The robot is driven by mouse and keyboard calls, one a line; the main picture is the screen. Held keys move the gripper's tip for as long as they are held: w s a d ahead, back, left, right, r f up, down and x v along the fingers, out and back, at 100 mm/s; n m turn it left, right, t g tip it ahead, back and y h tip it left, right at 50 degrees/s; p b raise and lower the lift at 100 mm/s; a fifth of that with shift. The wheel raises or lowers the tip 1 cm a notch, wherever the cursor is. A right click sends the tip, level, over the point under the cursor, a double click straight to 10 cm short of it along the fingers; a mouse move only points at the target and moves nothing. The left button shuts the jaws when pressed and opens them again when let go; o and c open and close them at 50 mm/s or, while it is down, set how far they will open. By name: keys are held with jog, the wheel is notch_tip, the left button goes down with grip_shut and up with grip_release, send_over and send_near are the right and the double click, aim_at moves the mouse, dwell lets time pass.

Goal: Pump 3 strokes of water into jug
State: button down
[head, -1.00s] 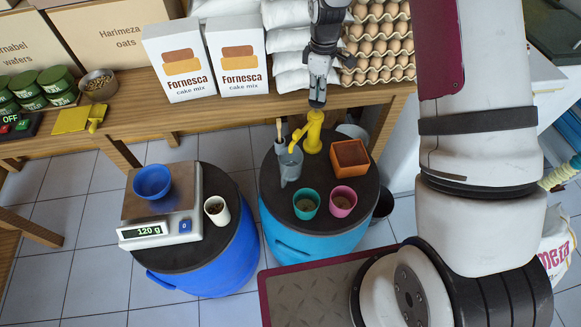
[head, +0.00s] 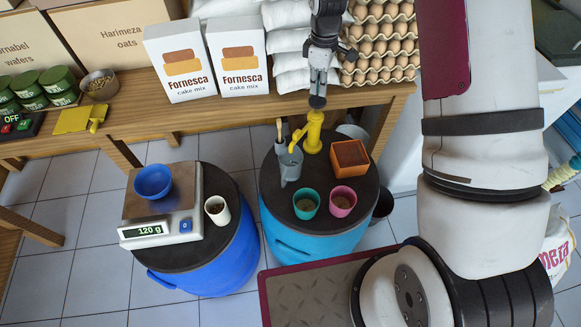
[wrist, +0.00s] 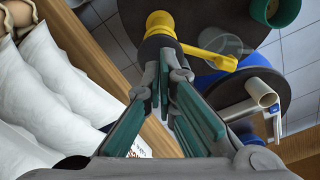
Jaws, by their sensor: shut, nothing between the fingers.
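A yellow pump (head: 313,131) stands on the dark top of the teal barrel (head: 315,244), its spout pointing left over a grey see-through jug (head: 289,166). The pump also shows at the top of the wrist view (wrist: 160,20), with its spout (wrist: 206,55) over the jug (wrist: 227,43). My gripper (head: 318,92) is shut and empty, pointing down right at the pump's dark top. I cannot tell whether the fingertips touch it. The jug's contents are not clear.
A green cup (head: 306,204), a pink cup (head: 342,202) and an orange square pot (head: 350,158) stand close by on the barrel. A scale (head: 160,226) with a blue bowl (head: 152,182) reads 120 g. White sacks (head: 290,62) and egg trays (head: 381,48) sit behind my gripper.

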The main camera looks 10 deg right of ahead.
jog(key=shift+r+p, duration=0.4)
jog(key=shift+r, duration=2.35)
jog(key=s+r+m+t, duration=0.1)
jog(key=s+r+m, duration=0.2)
jog(key=s+r, duration=0.55)
jog(key=s+r+m+t, duration=0.25)
jog(key=s+r, duration=0.35)
jog(key=r, duration=0.6)
jog(key=s+r+m+t, duration=0.1)
jog(key=s+m, duration=0.2)
jog(key=s, duration=0.6)
jog(key=s+r+m+t, duration=0.1)
jog(key=s+r+m, duration=0.1)
jog(key=s, duration=0.8)
jog(key=shift+s+r+m, duration=0.2)
jog(key=shift+r+m, duration=0.05)
jog(key=shift+m, duration=0.5)
